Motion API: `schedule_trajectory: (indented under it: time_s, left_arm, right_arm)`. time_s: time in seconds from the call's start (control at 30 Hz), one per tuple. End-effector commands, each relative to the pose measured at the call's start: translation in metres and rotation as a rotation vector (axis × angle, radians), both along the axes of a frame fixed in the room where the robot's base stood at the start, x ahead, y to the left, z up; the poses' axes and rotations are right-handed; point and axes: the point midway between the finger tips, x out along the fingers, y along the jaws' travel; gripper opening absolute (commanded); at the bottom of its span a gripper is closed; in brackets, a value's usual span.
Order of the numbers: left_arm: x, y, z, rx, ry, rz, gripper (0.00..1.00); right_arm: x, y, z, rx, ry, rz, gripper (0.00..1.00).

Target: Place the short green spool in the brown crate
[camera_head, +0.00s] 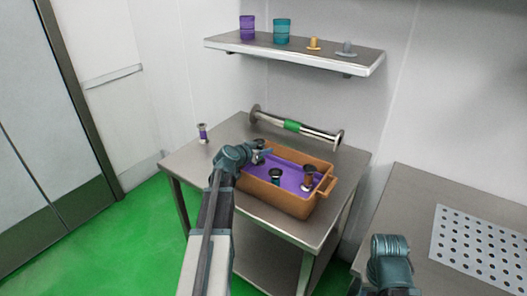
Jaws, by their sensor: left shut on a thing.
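The brown crate (290,204) stands on the steel table, with a purple inside. My left gripper (260,152) is over the crate's back left corner. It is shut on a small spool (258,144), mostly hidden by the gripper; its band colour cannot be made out. A short spool with a dark top and a greenish band (275,177) stands in the crate, and a spool with a brownish band (309,177) stands to its right. My right gripper's fingers are not in view.
A short purple-banded spool (203,134) stands at the table's left. A wall shelf (300,50) holds a purple cup (247,28), a teal cup (281,32) and two small items. A second table with a perforated plate (482,248) is at right. The first table's front left is clear.

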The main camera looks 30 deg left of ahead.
Motion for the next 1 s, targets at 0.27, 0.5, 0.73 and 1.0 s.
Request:
schedule_trajectory:
  time_s: [0.27, 0.5, 0.73, 1.0]
  left_arm:
    - [-0.0001, 0.0001, -0.0098, 0.000, 0.000, 0.000, 0.00]
    - [0.0000, 0.0001, -0.0113, 0.000, 0.000, 0.000, 0.41]
    - [0.0000, 0.0000, -0.0113, 0.000, 0.000, 0.000, 0.65]
    - [0.0001, 0.0000, -0.0040, 0.000, 0.000, 0.000, 0.65]
  right_arm:
    - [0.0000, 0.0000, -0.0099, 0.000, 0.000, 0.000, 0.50]
    - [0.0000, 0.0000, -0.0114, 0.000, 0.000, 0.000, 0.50]
    - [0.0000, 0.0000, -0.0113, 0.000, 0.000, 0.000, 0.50]
    - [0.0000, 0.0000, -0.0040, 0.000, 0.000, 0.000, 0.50]
